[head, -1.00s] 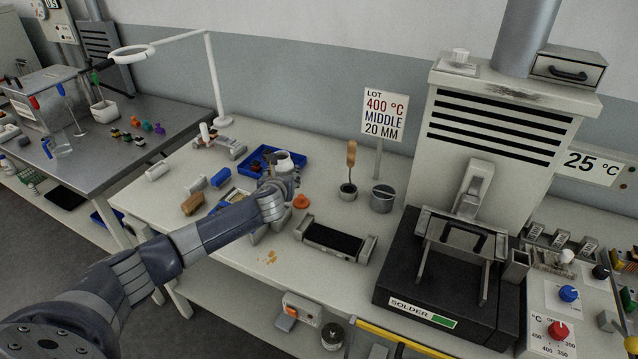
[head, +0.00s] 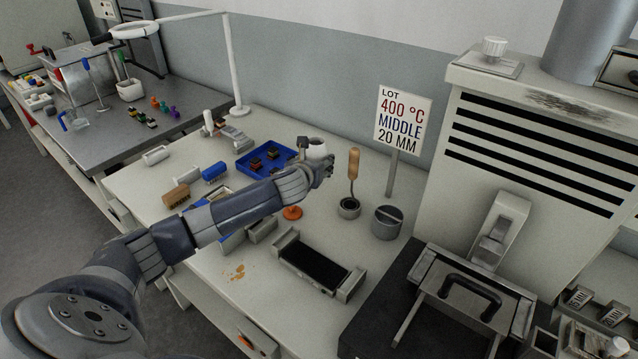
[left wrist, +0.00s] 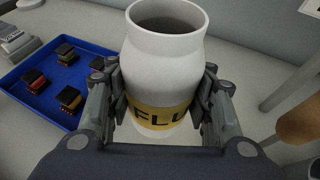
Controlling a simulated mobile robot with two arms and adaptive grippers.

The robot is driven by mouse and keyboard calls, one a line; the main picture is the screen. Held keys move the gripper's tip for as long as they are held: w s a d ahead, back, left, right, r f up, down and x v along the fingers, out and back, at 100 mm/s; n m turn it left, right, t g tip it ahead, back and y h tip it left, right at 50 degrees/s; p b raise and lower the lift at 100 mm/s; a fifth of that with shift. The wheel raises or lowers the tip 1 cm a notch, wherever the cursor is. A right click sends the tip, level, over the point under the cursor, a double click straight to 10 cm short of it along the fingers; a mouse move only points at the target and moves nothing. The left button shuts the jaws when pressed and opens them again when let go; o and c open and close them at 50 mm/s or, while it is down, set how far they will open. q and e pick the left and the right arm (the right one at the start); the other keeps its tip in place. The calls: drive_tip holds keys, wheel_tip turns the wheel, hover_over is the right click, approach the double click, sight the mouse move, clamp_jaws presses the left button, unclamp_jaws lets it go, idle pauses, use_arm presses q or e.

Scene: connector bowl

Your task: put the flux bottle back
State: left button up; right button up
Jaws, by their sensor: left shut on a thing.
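The flux bottle (head: 316,147) is white and open at the top, with a yellow band reading "FLU" in the left wrist view (left wrist: 166,62). My left gripper (head: 320,168) is shut on it, with a finger on each side of the band in the left wrist view (left wrist: 168,102). The bottle is upright, just right of the blue tray. I cannot tell whether its base touches the table. An orange round piece (head: 292,212) lies on the table in front of my left wrist. My right gripper is not in view.
The blue tray (head: 243,163) holds several small dark connectors. Right of the bottle stand a wooden-handled tool in a small cup (head: 349,208), a grey pot (head: 386,222) and the lot sign (head: 404,115). A dark-topped fixture (head: 315,265) lies in front.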

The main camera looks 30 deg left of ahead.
use_arm(q)
drive_tip(key=shift+f, duration=0.95)
wheel_tip(320, 180, down, 4)
drive_tip(key=shift+r, duration=0.1)
drive_tip(key=shift+w, duration=0.1)
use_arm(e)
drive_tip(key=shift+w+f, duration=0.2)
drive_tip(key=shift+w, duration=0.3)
use_arm(q)
drive_tip(key=o, duration=1.3)
drive_tip(key=shift+f, duration=0.2)
drive_tip(key=shift+r, duration=0.1)
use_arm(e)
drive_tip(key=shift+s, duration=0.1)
